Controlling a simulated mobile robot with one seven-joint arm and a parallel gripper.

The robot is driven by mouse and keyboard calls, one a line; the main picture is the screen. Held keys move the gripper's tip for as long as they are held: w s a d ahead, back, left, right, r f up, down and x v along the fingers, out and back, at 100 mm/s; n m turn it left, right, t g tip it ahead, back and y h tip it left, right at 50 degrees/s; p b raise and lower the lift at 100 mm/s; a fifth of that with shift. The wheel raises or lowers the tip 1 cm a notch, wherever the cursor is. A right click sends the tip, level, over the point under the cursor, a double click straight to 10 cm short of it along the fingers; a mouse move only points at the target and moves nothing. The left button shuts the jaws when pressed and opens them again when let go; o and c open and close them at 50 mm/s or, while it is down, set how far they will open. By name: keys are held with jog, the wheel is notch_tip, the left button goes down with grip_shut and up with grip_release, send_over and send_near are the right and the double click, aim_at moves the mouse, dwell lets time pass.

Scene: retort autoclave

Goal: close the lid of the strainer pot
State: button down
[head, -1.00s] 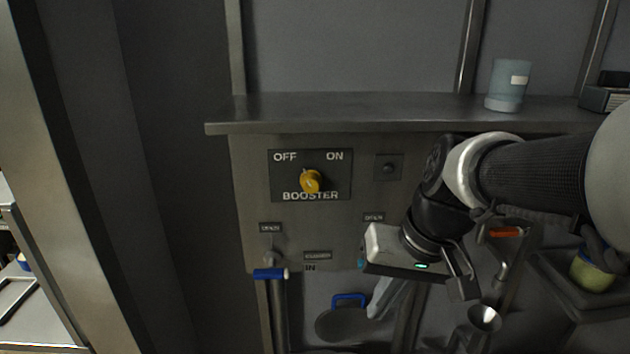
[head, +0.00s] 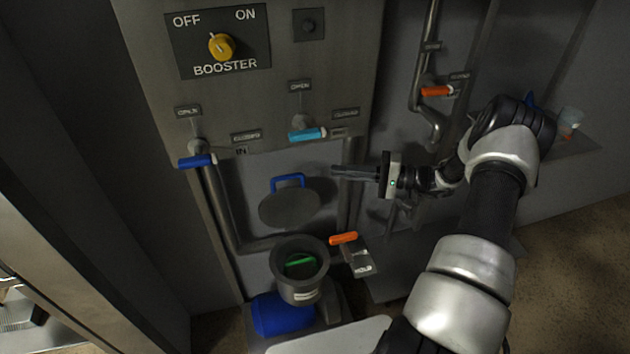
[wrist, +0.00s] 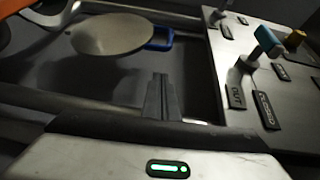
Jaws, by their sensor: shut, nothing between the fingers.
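The strainer pot (head: 301,292) is a grey open pot low in the middle of the head view, with something green inside. Its round grey lid (head: 290,212) stands raised behind and above the pot, with a blue handle (head: 288,181) at its top edge. The lid also shows in the wrist view (wrist: 112,34), with its blue handle (wrist: 161,39) at its right. My gripper (head: 334,172) is shut and empty, to the right of the lid and about level with the blue handle, pointing left. Its closed fingers (wrist: 160,98) show in the wrist view, apart from the lid.
A panel above holds a yellow booster knob (head: 221,46), a blue valve handle (head: 197,161) and a light-blue one (head: 307,134). An orange handle (head: 343,238) is right of the pot. A blue object (head: 282,314) sits below it. Pipes run on both sides.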

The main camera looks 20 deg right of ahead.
jog(key=shift+t, duration=0.8)
jog(key=x, duration=0.3)
jog(key=w+f+x, duration=0.1)
jog(key=x, duration=0.2)
jog(key=b+x, duration=0.1)
jog(key=x, duration=0.2)
jog(key=shift+w+d+f, duration=0.15)
jog(key=shift+w+f, duration=0.1)
jog(key=shift+w, duration=0.05)
jog(key=shift+s+f, duration=0.1)
jog(key=shift+s, duration=1.95)
jog(key=shift+s, duration=0.1)
